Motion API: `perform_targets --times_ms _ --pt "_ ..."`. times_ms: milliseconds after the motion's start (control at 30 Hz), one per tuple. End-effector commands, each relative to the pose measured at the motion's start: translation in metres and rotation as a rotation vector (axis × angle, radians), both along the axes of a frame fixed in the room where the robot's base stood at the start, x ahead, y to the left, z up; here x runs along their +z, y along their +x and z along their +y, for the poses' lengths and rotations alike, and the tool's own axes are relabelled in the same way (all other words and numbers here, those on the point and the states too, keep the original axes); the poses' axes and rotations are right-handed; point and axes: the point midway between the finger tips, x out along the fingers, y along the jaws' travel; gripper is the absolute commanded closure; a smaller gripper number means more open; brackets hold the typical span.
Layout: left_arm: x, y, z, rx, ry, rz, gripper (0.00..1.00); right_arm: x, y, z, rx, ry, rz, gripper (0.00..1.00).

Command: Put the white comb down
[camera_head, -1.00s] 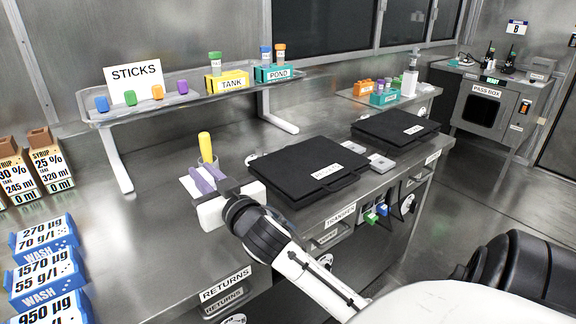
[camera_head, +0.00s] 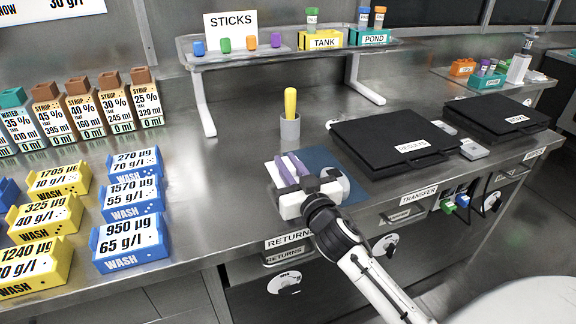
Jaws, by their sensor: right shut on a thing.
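My right gripper (camera_head: 292,163), with purple fingers, reaches over the bench from the lower right and is shut on the white comb. Only a pale, flat part of the white comb (camera_head: 273,174) shows at the left of the fingers; the rest is hidden by the gripper. The comb is over or beside a dark blue mat (camera_head: 318,158) on the steel bench; I cannot tell whether it touches the surface. My left gripper is out of view.
A grey cup (camera_head: 290,129) holding a yellow-handled thing stands just behind the gripper. A black case (camera_head: 385,138) lies to the right. Blue WASH boxes (camera_head: 131,236) and yellow ones (camera_head: 48,213) stand left. A raised shelf (camera_head: 225,61) spans the back. Bare bench lies left of the gripper.

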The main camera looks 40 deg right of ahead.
Motion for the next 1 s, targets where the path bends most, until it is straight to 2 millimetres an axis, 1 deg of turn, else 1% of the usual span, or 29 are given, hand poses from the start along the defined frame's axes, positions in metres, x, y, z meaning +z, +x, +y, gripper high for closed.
perform_targets --times_ms 67,200,233,300,333,567,667,700,767,867,1000 --pt "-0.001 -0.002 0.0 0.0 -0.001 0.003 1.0 0.001 0.0 0.0 0.0 0.0 -0.001 1.0" --pt "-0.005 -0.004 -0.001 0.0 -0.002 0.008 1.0 -0.004 0.0 0.0 0.0 0.001 -0.001 1.0" --pt "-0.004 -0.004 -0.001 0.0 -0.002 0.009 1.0 -0.002 0.0 0.0 0.0 0.0 -0.001 0.78" --pt "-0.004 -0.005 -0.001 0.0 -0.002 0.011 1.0 -0.002 0.0 0.0 0.0 0.0 0.0 0.66" --pt "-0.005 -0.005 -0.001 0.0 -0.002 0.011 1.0 -0.002 0.0 0.0 0.0 0.0 0.0 0.65" --pt "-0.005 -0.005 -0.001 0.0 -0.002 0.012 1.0 -0.002 0.0 0.0 0.0 0.0 0.0 0.65" --pt "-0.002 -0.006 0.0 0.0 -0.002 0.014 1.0 0.002 0.0 0.0 0.0 -0.001 -0.001 0.65" --pt "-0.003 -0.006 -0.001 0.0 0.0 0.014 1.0 0.001 -0.002 0.001 0.001 0.0 0.001 0.65" --pt "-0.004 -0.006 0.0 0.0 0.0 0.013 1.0 -0.001 -0.01 0.003 0.001 0.001 0.002 0.65" --pt "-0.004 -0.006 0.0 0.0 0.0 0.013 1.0 -0.001 -0.028 0.007 0.0 0.002 0.003 0.65" --pt "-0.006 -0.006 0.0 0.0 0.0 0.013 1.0 -0.001 -0.059 0.014 0.0 0.003 0.002 0.65"
